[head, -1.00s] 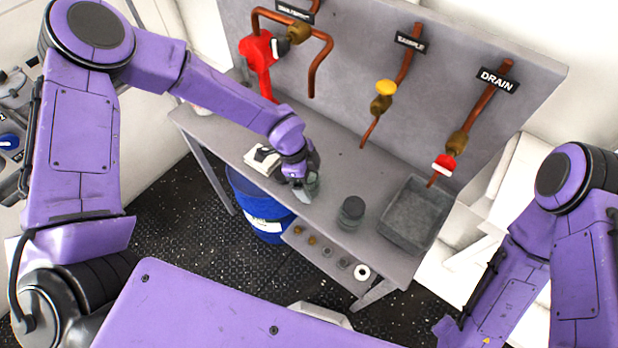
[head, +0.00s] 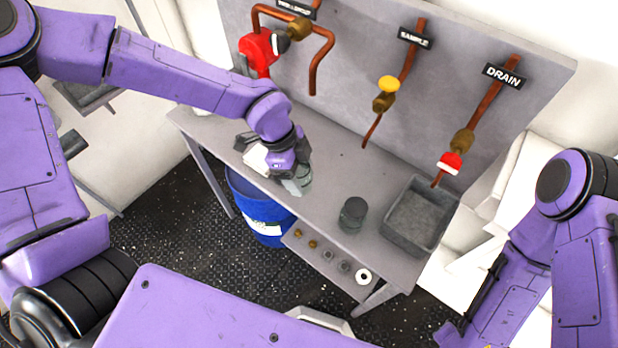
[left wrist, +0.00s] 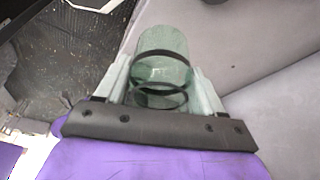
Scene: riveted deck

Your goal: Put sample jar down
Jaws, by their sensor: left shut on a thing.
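The sample jar (left wrist: 163,60) is a greenish clear cylinder with dark bands. In the left wrist view it sits between the two fingers of my left gripper (left wrist: 163,92), which is shut on it. In the head view my left gripper (head: 297,184) is over the front part of the grey bench (head: 322,205), with the jar (head: 304,176) mostly hidden by the fingers. I cannot tell whether the jar's base touches the bench top. My right arm shows at the right edge, but its gripper is out of view.
A dark round container (head: 353,213) and a grey tray (head: 417,215) stand to the right on the bench. A white item (head: 257,158) lies just left of my gripper. A blue drum (head: 258,212) stands below. Pipes with valves rise behind. Bench between gripper and dark container is clear.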

